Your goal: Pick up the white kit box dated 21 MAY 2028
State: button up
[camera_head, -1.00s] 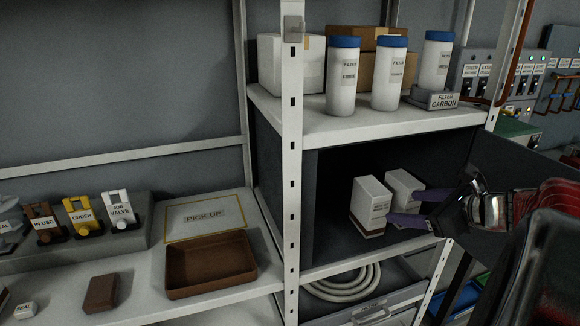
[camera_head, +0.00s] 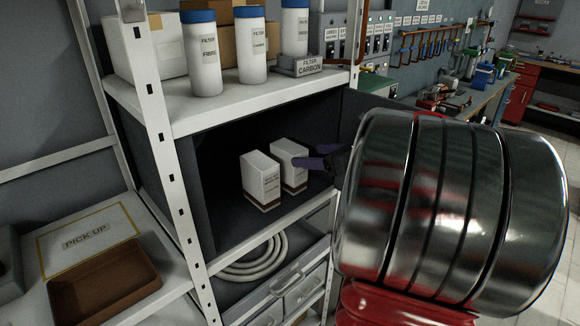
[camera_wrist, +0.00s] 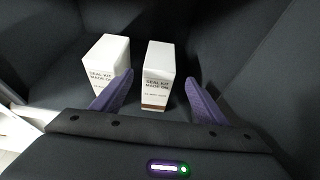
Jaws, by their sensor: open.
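Two white kit boxes stand side by side in the dark cabinet bay, the left box (camera_head: 261,178) and the right box (camera_head: 289,163). The wrist view shows a left box (camera_wrist: 108,60) and a right box (camera_wrist: 158,68), both printed "SEAL KIT MADE ON". Their date lines are too small to read surely. My gripper (camera_wrist: 160,80) is open, with its purple fingers spread either side of the right box's near face in that view. The left finger overlaps the left box's lower right. In the head view, a purple finger (camera_head: 312,163) shows beside the right box; my arm hides the rest.
White filter bottles (camera_head: 252,48) stand on the shelf above. A coiled hose (camera_head: 255,258) lies below the bay. A brown tray (camera_head: 105,285) and a PICK UP sign (camera_head: 88,236) are at lower left. The bay's dark walls are close around my gripper.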

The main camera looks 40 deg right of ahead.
aim_at(302, 156)
jog(key=shift+x, duration=2.55)
jog(key=shift+f, duration=0.1)
jog(key=shift+x, duration=2.6)
jog(key=shift+a+f, duration=0.1)
jog(key=shift+f, duration=0.05)
jog(key=shift+s, duration=0.1)
jog(key=shift+c, duration=0.3)
jog(key=c, duration=1.2)
